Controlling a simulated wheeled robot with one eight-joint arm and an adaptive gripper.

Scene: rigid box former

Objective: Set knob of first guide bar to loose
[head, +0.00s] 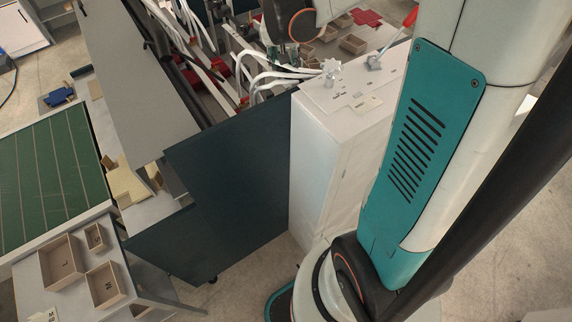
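The machine's inside (215,75) shows at the top centre, with white curved strips, dark rails and small red parts. I cannot tell which part is the first guide bar or its knob, nor how that knob is set. My arm reaches in from the top right, with a dark joint ringed in orange above the machine. My gripper (277,54) seems to be just below that joint, over the machine's inside, small and partly hidden. Its fingers cannot be made out, so I cannot tell whether it is open or holds anything.
A white cabinet (325,165) with a star-shaped knob (331,68) and a red-handled lever (410,17) stands right of dark panels (230,160). A grey table with wooden boxes (62,262) and a green ribbed surface (50,165) are at left. Floor shows at bottom centre.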

